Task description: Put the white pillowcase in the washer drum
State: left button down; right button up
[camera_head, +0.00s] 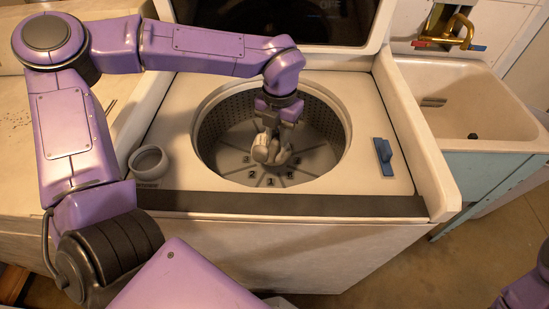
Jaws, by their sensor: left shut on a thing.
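The washer drum (215,127) is a round open well in the top of the white washer, with a perforated metal wall and a grey finned, numbered base. My left gripper (268,135) reaches down into the drum opening from above. I cannot tell whether the cloth touches the base. My right gripper is not in view; only a bit of purple arm shows at the lower right corner.
A utility sink (470,100) with a brass faucet (455,33) is at the right. The washer's raised side rims border the top.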

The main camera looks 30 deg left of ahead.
pick_arm(q)
notch_tip(320, 180, down, 9)
jog(key=shift+f, duration=0.15)
jog(key=shift+s+f, duration=0.1)
jog(key=c, duration=0.9)
grip_release()
jog(key=shift+c, duration=0.2)
notch_tip(320, 180, up, 12)
jog(key=shift+r+p, duration=0.15)
jog(key=shift+p, duration=0.15)
